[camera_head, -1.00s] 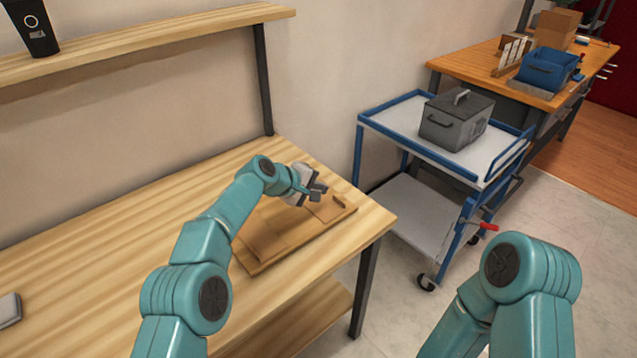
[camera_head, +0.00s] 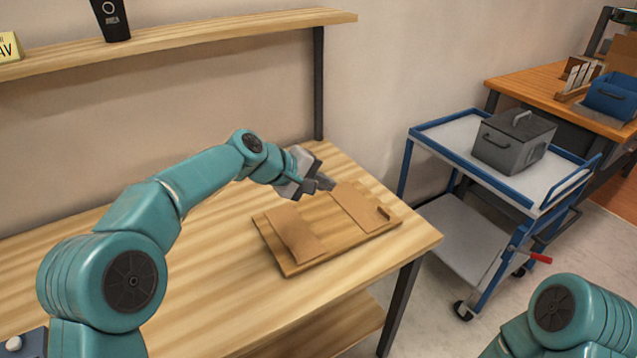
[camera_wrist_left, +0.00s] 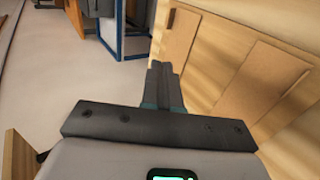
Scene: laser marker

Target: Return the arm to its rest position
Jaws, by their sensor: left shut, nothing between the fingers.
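My left gripper (camera_head: 322,183) is shut and empty. In the head view it is above the far side of the wooden board (camera_head: 290,268) that lies on the workbench (camera_head: 200,300). The board carries two flat brown pieces, a left one (camera_head: 296,235) and a right one (camera_head: 358,206). In the left wrist view the shut fingers (camera_wrist_left: 162,75) point away from the camera, beside the board (camera_wrist_left: 235,35). My right arm shows only as a teal joint at the bottom right of the head view, and its gripper is out of frame.
A shelf (camera_head: 200,32) with a black cup (camera_head: 110,18) runs above the workbench. A blue-framed cart (camera_head: 450,128) with a grey toolbox (camera_head: 513,140) stands to the right. An orange-topped table (camera_head: 530,92) is behind it. Floor shows between bench and cart.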

